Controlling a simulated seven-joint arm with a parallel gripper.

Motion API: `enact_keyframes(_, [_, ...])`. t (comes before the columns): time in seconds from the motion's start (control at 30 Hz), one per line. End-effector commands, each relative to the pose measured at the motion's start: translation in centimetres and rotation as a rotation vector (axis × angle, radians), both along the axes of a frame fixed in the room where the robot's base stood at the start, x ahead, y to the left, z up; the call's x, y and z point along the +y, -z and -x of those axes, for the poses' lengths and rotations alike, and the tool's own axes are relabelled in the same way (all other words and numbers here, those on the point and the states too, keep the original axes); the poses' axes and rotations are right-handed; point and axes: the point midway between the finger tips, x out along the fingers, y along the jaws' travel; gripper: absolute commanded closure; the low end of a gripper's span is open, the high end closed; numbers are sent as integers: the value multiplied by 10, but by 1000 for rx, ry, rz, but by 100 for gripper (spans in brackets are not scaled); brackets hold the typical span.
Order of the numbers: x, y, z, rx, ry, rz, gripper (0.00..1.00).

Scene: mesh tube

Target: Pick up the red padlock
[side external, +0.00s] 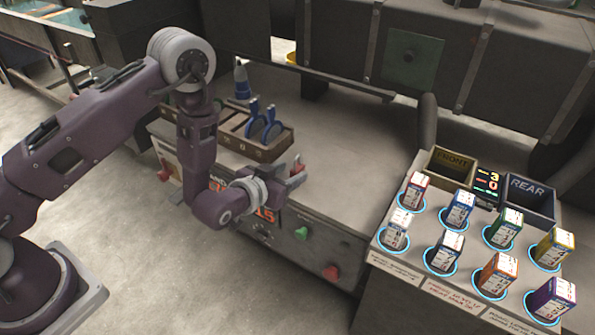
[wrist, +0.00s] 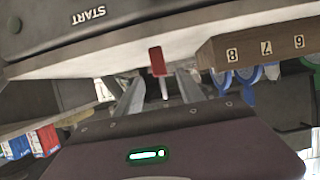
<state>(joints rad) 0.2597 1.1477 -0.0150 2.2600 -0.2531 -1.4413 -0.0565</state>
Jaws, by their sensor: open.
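My gripper (wrist: 160,92) is open, with one finger on each side of the stem. No finger visibly touches it. In the side view my gripper (side external: 289,174) is at the bench's front edge, and a bit of red shows at its fingertips. The rest of the red thing is hidden there.
A numbered rack (side external: 256,137) with blue-handled tools stands behind my gripper. A green knob (side external: 302,232) and red knob (side external: 331,272) stick out of the bench front.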

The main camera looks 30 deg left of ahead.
Motion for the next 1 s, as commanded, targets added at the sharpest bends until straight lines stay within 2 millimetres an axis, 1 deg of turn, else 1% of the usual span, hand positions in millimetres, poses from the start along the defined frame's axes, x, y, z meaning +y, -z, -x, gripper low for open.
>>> enact_keyframes(0.1, [2,11,-20,-1,-2,1,55])
enact_keyframes(0.2, [1,18,-36,0,-1,2,55])
enact_keyframes(0.3, [1,20,-42,2,0,1,55])
enact_keyframes(0.47, [1,20,-43,2,0,0,55])
enact_keyframes(0.5, [1,20,-43,2,0,0,56])
enact_keyframes(0.67, [1,20,-43,2,0,0,88])
enact_keyframes(0.7, [1,20,-43,2,0,0,96])
enact_keyframes(0.73, [1,20,-42,2,0,0,100])
enact_keyframes(1.0, [1,20,-43,1,0,0,100])
